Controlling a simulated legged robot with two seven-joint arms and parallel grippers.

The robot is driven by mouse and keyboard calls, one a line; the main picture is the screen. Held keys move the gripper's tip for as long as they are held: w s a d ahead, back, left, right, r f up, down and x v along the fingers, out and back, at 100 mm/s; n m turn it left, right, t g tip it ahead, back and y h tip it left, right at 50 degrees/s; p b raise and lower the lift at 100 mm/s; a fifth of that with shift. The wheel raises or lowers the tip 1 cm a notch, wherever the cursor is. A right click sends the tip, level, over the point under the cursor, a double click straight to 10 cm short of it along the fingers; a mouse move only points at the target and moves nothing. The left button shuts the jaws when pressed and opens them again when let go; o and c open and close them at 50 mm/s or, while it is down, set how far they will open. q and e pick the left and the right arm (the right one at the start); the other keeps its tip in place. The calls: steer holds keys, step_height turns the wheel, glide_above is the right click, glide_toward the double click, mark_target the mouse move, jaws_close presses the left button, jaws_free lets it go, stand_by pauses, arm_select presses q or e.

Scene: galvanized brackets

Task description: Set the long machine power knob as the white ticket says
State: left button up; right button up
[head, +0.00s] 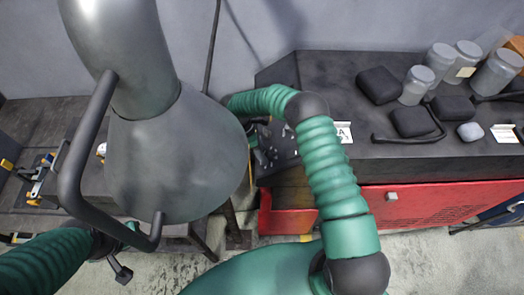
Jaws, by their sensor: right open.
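A white ticket (344,132) lies on the dark bench top, just right of my right arm. Part of its black print shows, ending in an "A"; my arm hides the rest. My right gripper (257,158) hangs open at the bench's left end, partly hidden by the big grey hood. Beside it is a dark piece with small pale bits (284,142), too small to make out. My left arm comes in at the lower left, and its gripper (122,271) shows only as small dark parts below the hood's handle. I cannot make out the machine power knob.
The grey hood (175,150) with its bar handle blocks the left middle. Dark pouches (379,85), jars (417,85) and another white card (505,133) lie on the bench top (400,158). Its front is a red cabinet (440,205). A lower dark bench stands behind at left.

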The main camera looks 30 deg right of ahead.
steer(key=shift+w+d+f, duration=0.15)
steer(key=shift+d, duration=0.25)
steer(key=c, duration=0.4)
steer(key=shift+c, duration=1.2)
jaws_close()
arm_select(q)
steer(key=shift+w+d, duration=0.1)
steer(key=shift+d, duration=0.25)
